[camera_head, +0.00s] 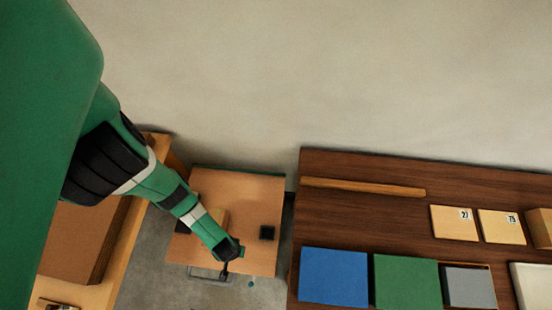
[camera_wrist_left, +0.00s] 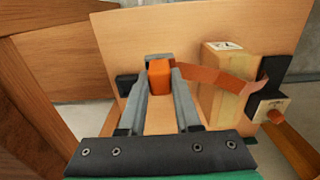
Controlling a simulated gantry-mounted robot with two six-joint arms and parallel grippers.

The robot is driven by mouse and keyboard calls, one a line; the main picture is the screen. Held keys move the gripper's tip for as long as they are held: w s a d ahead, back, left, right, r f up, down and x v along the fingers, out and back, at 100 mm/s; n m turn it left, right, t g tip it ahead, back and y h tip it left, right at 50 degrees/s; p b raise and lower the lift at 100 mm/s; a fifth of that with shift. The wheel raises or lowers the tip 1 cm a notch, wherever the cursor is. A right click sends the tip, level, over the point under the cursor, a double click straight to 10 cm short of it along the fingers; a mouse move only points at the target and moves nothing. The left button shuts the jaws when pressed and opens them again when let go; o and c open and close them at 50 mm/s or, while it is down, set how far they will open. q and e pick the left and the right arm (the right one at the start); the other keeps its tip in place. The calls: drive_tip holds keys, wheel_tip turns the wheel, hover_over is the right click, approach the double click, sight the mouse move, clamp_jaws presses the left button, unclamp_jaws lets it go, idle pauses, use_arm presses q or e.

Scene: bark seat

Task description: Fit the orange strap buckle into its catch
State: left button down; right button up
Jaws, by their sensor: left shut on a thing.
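My left gripper (camera_wrist_left: 160,72) is shut on the orange buckle (camera_wrist_left: 161,79), which sits between its two grey fingers. In the head view the gripper (camera_head: 226,270) is low over the front part of a light wooden board (camera_head: 262,195); the buckle is too small to make out there. An orange-brown strap (camera_wrist_left: 215,77) runs from beside the buckle toward a black mount (camera_wrist_left: 273,75) at the right. A small black block (camera_wrist_left: 126,86), which looks like the catch, is partly behind the left finger. It also shows on the board in the head view (camera_head: 267,232), apart from the gripper.
A pale wooden block with a label (camera_wrist_left: 226,75) stands between the gripper and the black mount, behind the strap. In the head view, a dark table (camera_head: 365,220) at the right holds blue (camera_head: 333,277) and green (camera_head: 407,282) panels. A wooden bench edge (camera_head: 118,250) is at the left.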

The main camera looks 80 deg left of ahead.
use_arm(q)
drive_tip(key=w+a+f+b, duration=0.2)
drive_tip(key=w+f+b, duration=0.2)
drive_tip(key=w+a+f+b, duration=0.3)
drive_tip(key=f+b, duration=0.1)
drive_tip(key=w+a+f+b, duration=0.3)
drive_tip(key=w+f+b, duration=0.1)
drive_tip(key=f, duration=0.1)
drive_tip(key=shift+w+a+f, duration=0.1)
drive_tip(key=shift+w, duration=0.2)
drive_tip(key=shift+f+b, duration=0.25)
drive_tip(key=shift+b, duration=0.15)
drive_tip(key=c, duration=0.6)
unclamp_jaws()
drive_tip(key=shift+r, duration=0.1)
